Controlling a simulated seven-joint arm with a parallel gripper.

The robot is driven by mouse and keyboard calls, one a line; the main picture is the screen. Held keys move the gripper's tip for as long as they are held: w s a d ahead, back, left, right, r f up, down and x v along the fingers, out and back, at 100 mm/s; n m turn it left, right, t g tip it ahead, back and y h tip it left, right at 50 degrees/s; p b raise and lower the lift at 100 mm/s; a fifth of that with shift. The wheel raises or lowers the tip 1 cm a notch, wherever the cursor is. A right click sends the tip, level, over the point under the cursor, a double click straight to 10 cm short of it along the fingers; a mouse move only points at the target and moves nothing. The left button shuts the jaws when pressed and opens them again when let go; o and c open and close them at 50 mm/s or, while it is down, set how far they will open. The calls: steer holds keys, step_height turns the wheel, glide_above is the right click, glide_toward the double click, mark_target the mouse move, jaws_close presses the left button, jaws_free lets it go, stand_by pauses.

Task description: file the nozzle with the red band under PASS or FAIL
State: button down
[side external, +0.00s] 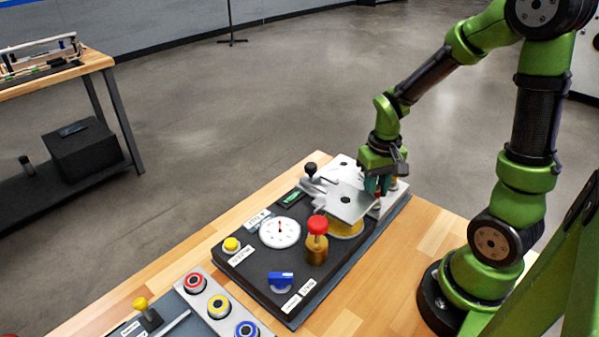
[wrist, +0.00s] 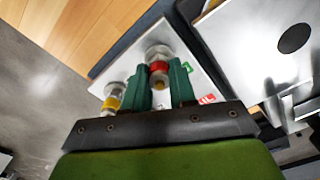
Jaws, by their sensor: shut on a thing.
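My gripper (side external: 378,184) is over the far right end of the black stand. In the wrist view my green fingers (wrist: 160,82) are shut on the nozzle with the red band (wrist: 158,66), a pale metal piece. In the side view only a little of that nozzle (side external: 377,202) shows below the fingers. The full labels are hidden. I cannot tell whether the nozzle touches the plate.
A yellow-banded nozzle (wrist: 113,98) stands left of the fingers. A silver plate (side external: 345,203) with a black knob (side external: 310,169) is close beside my gripper. The stand carries a dial (side external: 280,232), a red-topped brass post (side external: 317,240) and a blue switch (side external: 280,281).

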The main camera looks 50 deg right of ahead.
steer(key=shift+s+f, duration=0.1)
steer(key=shift+f, duration=0.3)
steer(key=c, duration=0.7)
jaws_free()
steer(key=shift+r, duration=0.1)
steer(key=shift+r, duration=3.55)
